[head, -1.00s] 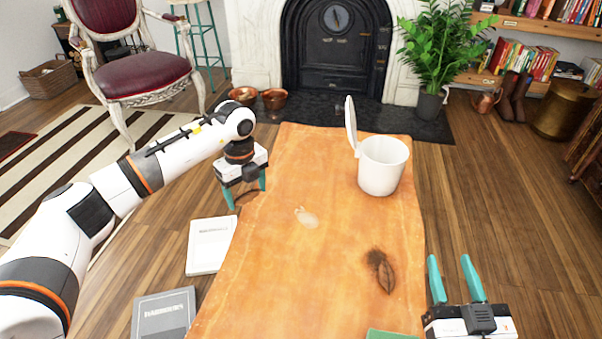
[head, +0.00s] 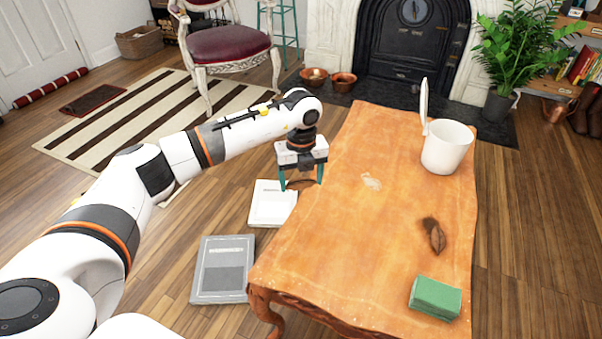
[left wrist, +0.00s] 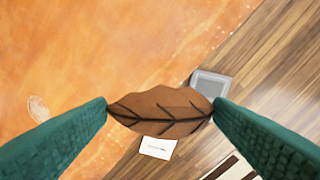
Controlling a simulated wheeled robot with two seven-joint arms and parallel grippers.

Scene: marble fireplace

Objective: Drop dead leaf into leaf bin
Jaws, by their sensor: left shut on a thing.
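My left gripper (head: 302,187) is shut on a brown dead leaf (left wrist: 160,112), its teal fingers at the leaf's two ends. In the head view the gripper hangs beside the left edge of the wooden table (head: 340,225); the leaf shows as a thin brown strip between the fingers. The white leaf bin (head: 446,152) stands at the far right of the table, its lid (head: 424,100) raised upright on the left side. My right gripper is out of view.
A green block (head: 435,298) sits at the near right corner, and a pale patch (head: 371,181) marks the middle. Two books (head: 272,204) (head: 223,270) lie on the floor left of the table.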

